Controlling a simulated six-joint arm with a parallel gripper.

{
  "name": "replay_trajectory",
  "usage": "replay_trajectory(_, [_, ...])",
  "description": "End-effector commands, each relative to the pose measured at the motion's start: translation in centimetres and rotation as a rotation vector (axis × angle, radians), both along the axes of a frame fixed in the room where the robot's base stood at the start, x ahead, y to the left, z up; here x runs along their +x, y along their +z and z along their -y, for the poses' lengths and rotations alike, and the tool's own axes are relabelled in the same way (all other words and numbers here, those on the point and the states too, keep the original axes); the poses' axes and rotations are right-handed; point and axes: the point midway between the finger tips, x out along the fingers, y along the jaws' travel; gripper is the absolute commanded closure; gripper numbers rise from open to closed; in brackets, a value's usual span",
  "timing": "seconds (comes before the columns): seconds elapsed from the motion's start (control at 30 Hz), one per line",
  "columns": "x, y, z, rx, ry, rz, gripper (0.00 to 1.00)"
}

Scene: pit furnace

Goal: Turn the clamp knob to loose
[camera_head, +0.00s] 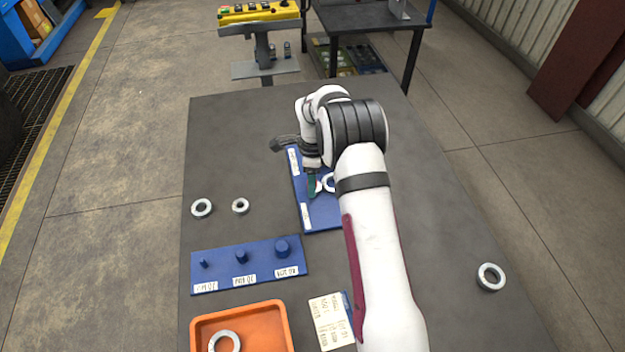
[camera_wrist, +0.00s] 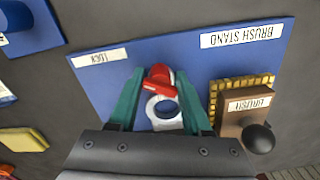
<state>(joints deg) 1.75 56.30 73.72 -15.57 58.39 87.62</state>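The clamp shows in the wrist view as a red knob (camera_wrist: 158,79) with a pale metal ring (camera_wrist: 150,108) just below it, on a blue board (camera_wrist: 170,55). A white label (camera_wrist: 102,57) at its left appears to read LOCK. My gripper (camera_wrist: 160,82) has its two teal fingers apart, one on each side of the red knob and ring. I cannot tell whether either finger touches them. In the head view my gripper (camera_head: 313,186) is low over the blue board (camera_head: 320,218); my arm hides part of the board and the red knob.
A brown brush (camera_wrist: 236,116) with yellow bristles and a black ball stands close to the right finger. A blue peg board (camera_head: 222,272), an orange tray (camera_head: 197,335), a card (camera_head: 331,320) and loose rings (camera_head: 202,208) are on the grey table (camera_head: 240,130). The table's right side is mostly clear.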

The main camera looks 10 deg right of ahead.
Motion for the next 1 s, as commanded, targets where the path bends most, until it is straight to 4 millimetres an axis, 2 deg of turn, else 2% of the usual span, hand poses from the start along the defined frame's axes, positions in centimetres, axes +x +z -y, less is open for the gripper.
replay_trajectory(0.03, [0.0,0.02,0.0,0.0,0.0,0.0,0.76])
replay_trajectory(0.17, [0.0,0.03,0.0,0.0,0.0,0.0,1.0])
replay_trajectory(0.57, [0.01,0.05,0.01,-0.001,0.074,0.0,1.0])
replay_trajectory(1.0, [0.03,0.06,0.03,-0.001,0.447,0.0,1.0])
